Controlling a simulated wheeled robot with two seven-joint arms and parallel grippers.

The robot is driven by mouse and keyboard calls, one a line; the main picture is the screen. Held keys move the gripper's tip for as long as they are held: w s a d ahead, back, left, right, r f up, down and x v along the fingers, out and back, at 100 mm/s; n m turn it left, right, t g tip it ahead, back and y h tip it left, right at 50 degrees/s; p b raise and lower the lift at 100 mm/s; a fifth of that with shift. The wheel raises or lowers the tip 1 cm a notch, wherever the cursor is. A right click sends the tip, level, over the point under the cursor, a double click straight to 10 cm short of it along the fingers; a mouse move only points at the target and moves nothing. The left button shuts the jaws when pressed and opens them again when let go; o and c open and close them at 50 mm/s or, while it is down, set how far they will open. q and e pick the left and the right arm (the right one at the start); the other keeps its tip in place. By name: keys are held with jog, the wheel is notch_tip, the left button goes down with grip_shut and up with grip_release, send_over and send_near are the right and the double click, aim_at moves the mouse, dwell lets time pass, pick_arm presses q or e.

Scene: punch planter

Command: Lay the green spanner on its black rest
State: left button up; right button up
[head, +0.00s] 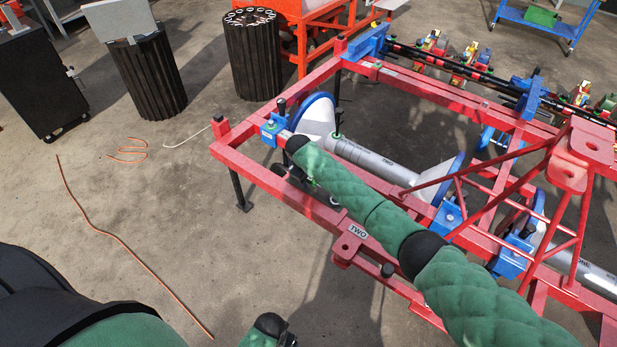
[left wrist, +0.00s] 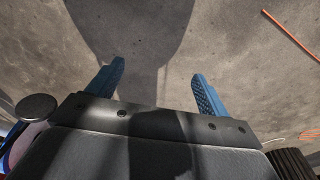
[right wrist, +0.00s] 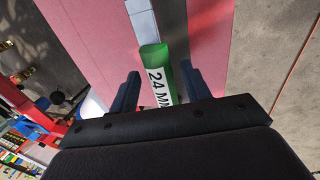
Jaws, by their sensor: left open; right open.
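The green spanner (right wrist: 157,58) shows in the right wrist view, with a white "24 MM" label on its green part and a pale metal shaft running up out of the picture. It lies along a red beam. My right gripper (right wrist: 160,72) is open, with one finger on each side of the green part; I cannot tell whether they touch it. In the head view my right forearm covers most of this spot. My left gripper (left wrist: 158,69) is open and empty above bare floor. I cannot make out the black rest.
A red steel frame (head: 262,180) carries a grey shaft (head: 375,160) with white and blue cones. Black fluted bins (head: 252,60) stand behind. An orange cable (head: 120,240) lies on the floor at the left. The floor left of the frame is mostly free.

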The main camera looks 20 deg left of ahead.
pick_arm(q)
notch_tip(320, 180, up, 12)
jog(key=w+d+b, duration=0.1)
jog(key=b, duration=0.1)
jog(key=shift+w, duration=0.3)
pick_arm(e)
jog(key=v, duration=0.7)
jog(key=shift+r, duration=0.25)
pick_arm(q)
jog(key=shift+f, duration=0.1)
pick_arm(e)
jog(key=shift+s, duration=0.2)
